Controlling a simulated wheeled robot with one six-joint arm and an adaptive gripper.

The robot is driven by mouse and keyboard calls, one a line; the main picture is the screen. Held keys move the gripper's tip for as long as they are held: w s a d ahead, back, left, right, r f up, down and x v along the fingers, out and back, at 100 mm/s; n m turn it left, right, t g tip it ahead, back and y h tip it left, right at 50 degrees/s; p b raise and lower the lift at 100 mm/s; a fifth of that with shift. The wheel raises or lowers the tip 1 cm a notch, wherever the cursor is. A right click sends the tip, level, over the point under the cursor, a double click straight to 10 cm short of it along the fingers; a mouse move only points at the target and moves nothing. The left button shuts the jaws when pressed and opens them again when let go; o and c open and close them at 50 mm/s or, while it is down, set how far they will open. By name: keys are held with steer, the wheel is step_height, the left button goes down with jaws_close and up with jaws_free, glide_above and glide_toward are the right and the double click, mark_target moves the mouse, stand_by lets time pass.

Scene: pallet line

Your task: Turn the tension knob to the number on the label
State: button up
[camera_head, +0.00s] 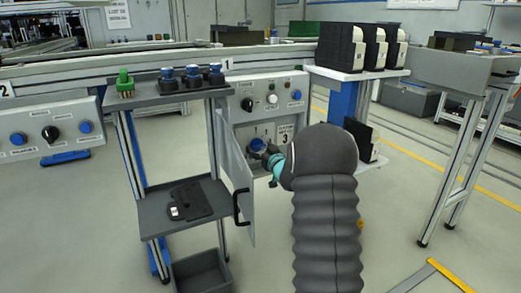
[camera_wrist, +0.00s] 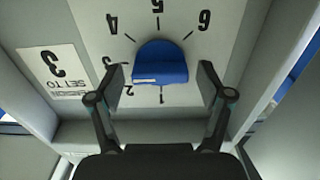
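The blue tension knob (camera_wrist: 160,62) sits on a light dial panel inside an open cabinet. The wrist view shows the dial upside down, with numbers 1 to 6 around the knob. A white mark shows on the knob's near face; I cannot tell surely which number it points at. The label (camera_wrist: 55,72) reads "SET TO 3". In the head view the knob (camera_head: 257,145) and label (camera_head: 285,135) show beside my gripper (camera_head: 270,160). My gripper (camera_wrist: 163,80) is open, its fingers on either side of the knob with gaps to both.
The cabinet door (camera_head: 236,185) stands open at the left of my arm. Cabinet walls flank the gripper closely. Above is a control panel (camera_head: 268,97) with a black knob. A grey cart (camera_head: 170,97) stands left, and a white shelf (camera_head: 355,73) with black-and-white boxes stands right.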

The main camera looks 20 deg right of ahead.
steer(key=shift+s, duration=0.1)
steer(key=s, duration=1.1)
steer(key=shift+s+d, duration=0.2)
steer(key=shift+s, duration=0.2)
